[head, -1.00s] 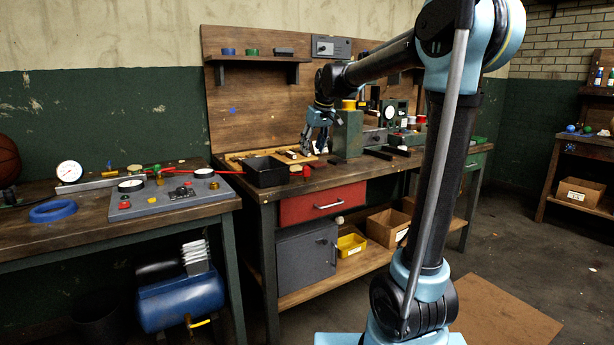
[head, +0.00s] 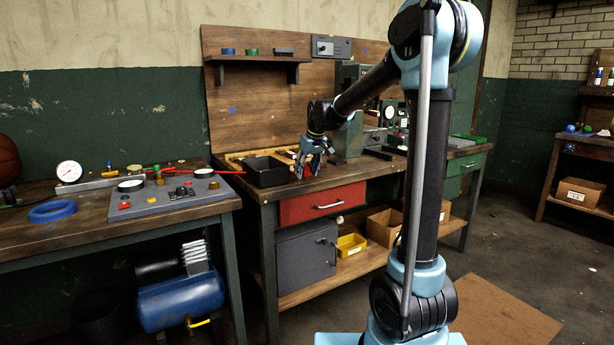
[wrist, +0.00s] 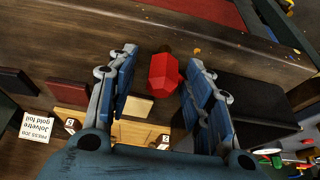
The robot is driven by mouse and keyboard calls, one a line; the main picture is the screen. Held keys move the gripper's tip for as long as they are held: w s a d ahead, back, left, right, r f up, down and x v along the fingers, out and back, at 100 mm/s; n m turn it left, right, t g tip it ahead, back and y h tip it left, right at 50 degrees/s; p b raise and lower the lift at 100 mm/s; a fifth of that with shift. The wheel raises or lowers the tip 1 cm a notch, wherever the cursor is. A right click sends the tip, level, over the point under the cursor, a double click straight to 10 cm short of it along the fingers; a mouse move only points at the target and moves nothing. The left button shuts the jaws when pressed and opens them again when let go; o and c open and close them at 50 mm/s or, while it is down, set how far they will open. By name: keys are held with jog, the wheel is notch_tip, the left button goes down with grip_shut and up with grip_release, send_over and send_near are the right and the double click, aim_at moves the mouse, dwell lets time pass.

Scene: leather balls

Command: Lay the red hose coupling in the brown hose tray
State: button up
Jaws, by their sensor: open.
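The red hose coupling (wrist: 163,72) lies on the wooden workbench and shows in the wrist view between my two fingers, with a gap on each side. A dark open tray (head: 265,178) sits just left of my gripper in the head view. In the wrist view the tray (wrist: 250,103) is beside the right finger. It looks black rather than brown.
Light wooden strips and pieces (wrist: 140,132) lie behind the coupling. Flat dark blocks (wrist: 68,90) and a white label (wrist: 37,127) are left in the wrist view. A green post (head: 347,140) stands right of my gripper. A grey panel (head: 172,195) is on the left bench.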

grip_shut()
dwell(0.3)
